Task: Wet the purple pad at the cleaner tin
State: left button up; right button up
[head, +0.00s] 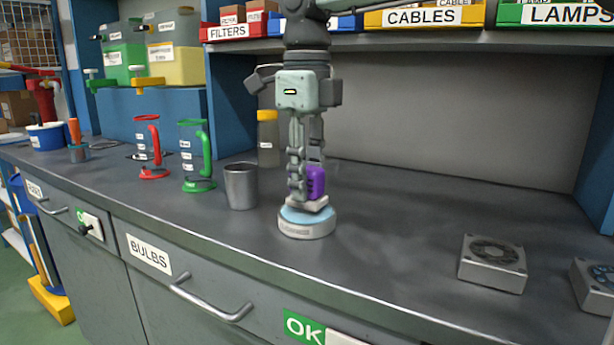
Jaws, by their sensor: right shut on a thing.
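My right gripper (306,190) points straight down above the bench and is shut on the purple pad (316,181). The pad has a pale underside that is at the light blue top of the round cleaner tin (306,229). The pad looks to be touching the tin's top, just over its middle. The tin is low, with a pale grey side and a label too small to read. The gripper's fingers hide part of the pad. My left gripper is not in view.
A grey metal cup (241,187) stands close left of the tin. A green-handled jug (199,158), a red-handled jug (149,150) and a yellow-capped bottle (268,140) stand further left and behind. A square fan unit (492,263) lies at right. The bench between is clear.

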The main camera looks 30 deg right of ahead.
jog(key=shift+f+b, duration=0.35)
jog(key=shift+f, duration=0.15)
dwell(0.7)
jog(key=shift+f, duration=0.1)
dwell(0.9)
notch_tip(320, 180, up, 7)
jog(key=p, duration=0.6)
dwell(0.9)
